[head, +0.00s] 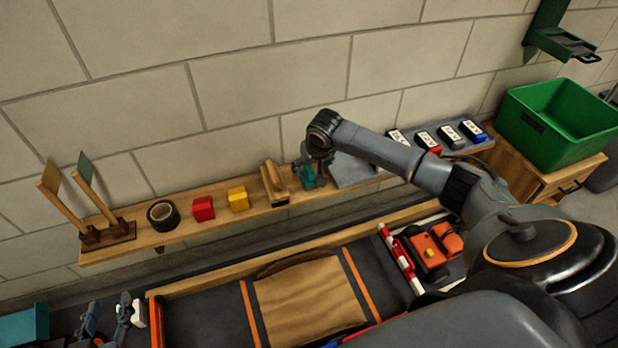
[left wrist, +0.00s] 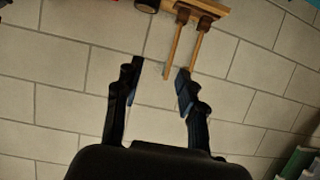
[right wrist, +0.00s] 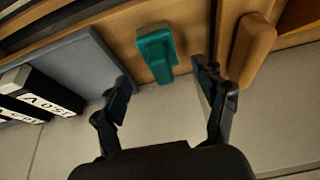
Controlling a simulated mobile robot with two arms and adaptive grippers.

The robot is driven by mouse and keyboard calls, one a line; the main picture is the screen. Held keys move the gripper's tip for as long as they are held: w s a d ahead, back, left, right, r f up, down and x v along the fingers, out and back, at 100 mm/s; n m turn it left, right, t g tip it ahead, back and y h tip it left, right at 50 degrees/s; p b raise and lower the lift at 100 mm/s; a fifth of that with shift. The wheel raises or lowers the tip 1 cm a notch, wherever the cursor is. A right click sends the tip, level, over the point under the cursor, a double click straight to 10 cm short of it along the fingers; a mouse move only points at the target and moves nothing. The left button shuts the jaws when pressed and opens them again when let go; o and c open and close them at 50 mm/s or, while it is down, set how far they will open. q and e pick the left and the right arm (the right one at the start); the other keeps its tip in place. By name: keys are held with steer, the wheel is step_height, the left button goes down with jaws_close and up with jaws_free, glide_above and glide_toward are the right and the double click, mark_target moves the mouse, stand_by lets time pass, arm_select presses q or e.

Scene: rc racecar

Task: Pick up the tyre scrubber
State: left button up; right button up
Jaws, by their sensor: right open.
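The teal tyre scrubber (head: 308,177), a small block with a raised handle, sits on the wooden wall shelf. It also shows in the right wrist view (right wrist: 157,52), just beyond and between my right fingertips. My right gripper (head: 313,165) is open and close to it, with one finger on each side; whether they touch is unclear. In the head view the gripper partly hides the scrubber. My left gripper (head: 108,318) is open and empty at the lower left, away from the shelf; it also shows in the left wrist view (left wrist: 159,76).
A wooden brush (head: 273,183) stands close left of the scrubber, and a grey tray (head: 352,170) lies close right. Yellow (head: 238,198) and red (head: 203,208) blocks, a black tape roll (head: 163,215) and wooden-handled tools (head: 88,205) stand further left. The wall is right behind.

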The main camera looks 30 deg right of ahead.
mark_target(310, 169)
steer(key=b+x, duration=0.1)
steer(key=x, duration=0.1)
steer(key=shift+w+f, duration=0.1)
steer(key=shift+f, duration=0.25)
steer(key=shift+b+x, duration=0.75)
steer(key=shift+x, duration=0.25)
arm_select(q)
step_height(310, 169, up, 12)
steer(key=w+d+t+h, duration=0.2)
steer(key=t, duration=0.5)
steer(key=shift+f, duration=0.25)
steer(key=shift+d, duration=0.1)
arm_select(e)
steer(key=c, duration=1.3)
steer(key=shift+o, duration=0.2)
